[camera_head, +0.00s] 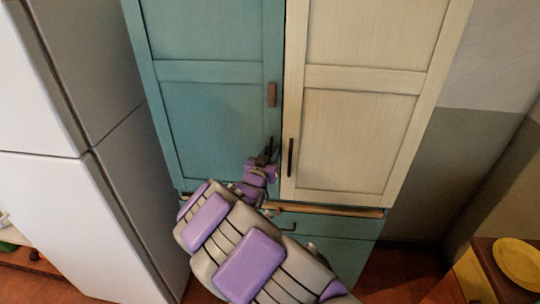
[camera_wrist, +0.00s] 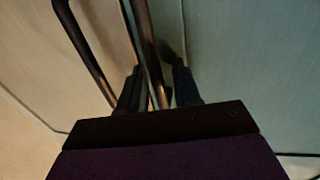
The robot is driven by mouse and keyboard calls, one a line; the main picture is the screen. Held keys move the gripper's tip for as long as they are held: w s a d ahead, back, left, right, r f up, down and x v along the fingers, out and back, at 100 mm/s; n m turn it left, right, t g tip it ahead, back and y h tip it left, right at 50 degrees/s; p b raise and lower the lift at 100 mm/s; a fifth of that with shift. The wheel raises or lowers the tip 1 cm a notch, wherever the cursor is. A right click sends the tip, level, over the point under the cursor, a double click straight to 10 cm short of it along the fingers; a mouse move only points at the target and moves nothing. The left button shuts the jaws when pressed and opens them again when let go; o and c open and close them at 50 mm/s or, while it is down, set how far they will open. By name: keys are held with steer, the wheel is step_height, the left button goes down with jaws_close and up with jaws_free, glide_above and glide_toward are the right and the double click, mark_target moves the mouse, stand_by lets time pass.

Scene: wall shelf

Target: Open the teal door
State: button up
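The teal door (camera_head: 215,105) is the left of two tall cabinet doors and looks shut, with a thin dark gap along its right edge. A short brown piece (camera_head: 272,94) sits near that edge, above my gripper. My gripper (camera_head: 268,146) is at the lower right of the teal door, close to the gap. In the wrist view my gripper (camera_wrist: 158,90) has its two fingers apart, with a dark bar (camera_wrist: 149,45) between them. The right finger seems clear of the bar; contact at the left finger is unclear. The bar's mounting is hidden.
The cream door (camera_head: 362,100) stands to the right, with a dark vertical handle (camera_head: 290,158). Teal drawers (camera_head: 345,224) lie below. A white fridge (camera_head: 65,210) stands close on the left. A yellow plate (camera_head: 520,262) is at the lower right.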

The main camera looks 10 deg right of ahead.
steer(key=shift+a, duration=0.25)
steer(key=shift+c, duration=0.7)
steer(key=shift+d, duration=0.3)
steer(key=c, duration=0.4)
jaws_close()
steer(key=shift+s+a, duration=0.1)
